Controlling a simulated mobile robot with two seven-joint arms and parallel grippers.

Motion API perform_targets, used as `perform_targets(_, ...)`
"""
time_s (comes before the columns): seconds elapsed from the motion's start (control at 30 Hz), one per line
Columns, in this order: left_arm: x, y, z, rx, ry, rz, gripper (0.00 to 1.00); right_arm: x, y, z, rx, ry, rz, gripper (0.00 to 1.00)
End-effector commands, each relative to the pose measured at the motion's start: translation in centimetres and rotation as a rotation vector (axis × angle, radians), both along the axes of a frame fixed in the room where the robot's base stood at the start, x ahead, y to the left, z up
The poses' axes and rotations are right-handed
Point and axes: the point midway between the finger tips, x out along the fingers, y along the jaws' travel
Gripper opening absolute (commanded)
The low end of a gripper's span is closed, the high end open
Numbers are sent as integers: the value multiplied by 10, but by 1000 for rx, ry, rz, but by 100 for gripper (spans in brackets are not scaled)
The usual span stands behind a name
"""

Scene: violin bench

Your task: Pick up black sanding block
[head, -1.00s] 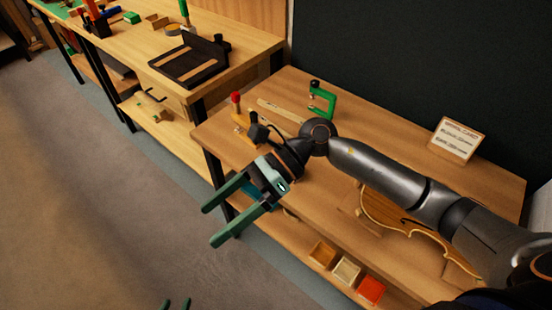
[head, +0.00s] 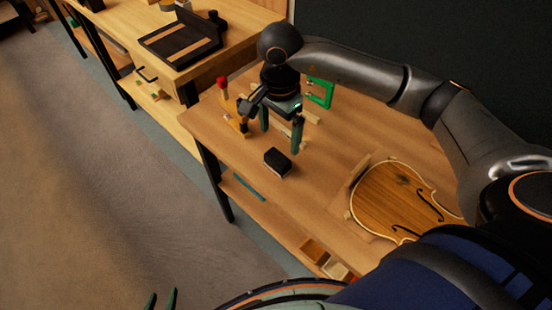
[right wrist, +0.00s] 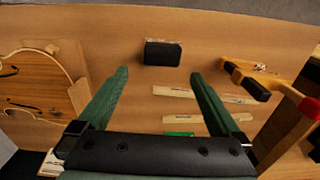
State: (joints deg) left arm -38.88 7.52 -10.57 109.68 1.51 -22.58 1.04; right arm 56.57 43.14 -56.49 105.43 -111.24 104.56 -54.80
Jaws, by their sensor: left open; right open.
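The black sanding block (head: 277,162) lies on the wooden bench near its front edge, left of the violin body. It also shows in the right wrist view (right wrist: 162,53), just beyond my fingertips and between their lines. My right gripper (head: 280,141) points down over the bench, open and empty, a little behind the block and apart from it. In the right wrist view its two green fingers (right wrist: 159,73) are spread wide. My left gripper (head: 162,295) is open and empty at the bottom edge of the head view, away from the bench.
The violin body (head: 400,198) lies to the right. Small bins (head: 325,260) sit below the front edge.

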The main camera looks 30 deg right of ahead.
Motion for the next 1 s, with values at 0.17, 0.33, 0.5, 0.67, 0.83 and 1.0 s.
perform_targets(0.17,0,0,3,0,0,0,50,-1,1,-32,2,5,-1,100)
perform_targets(0.33,0,0,4,1,0,1,50,0,1,-45,4,2,-1,100)
perform_targets(0.5,0,0,9,1,0,1,50,2,2,-64,4,4,-2,100)
perform_targets(0.67,0,0,11,1,0,1,50,3,2,-88,4,4,-1,100)
perform_targets(0.83,0,0,11,1,0,1,50,4,2,-96,4,1,-1,100)
perform_targets(1.0,0,0,11,1,1,1,50,4,2,-96,4,0,-1,100)
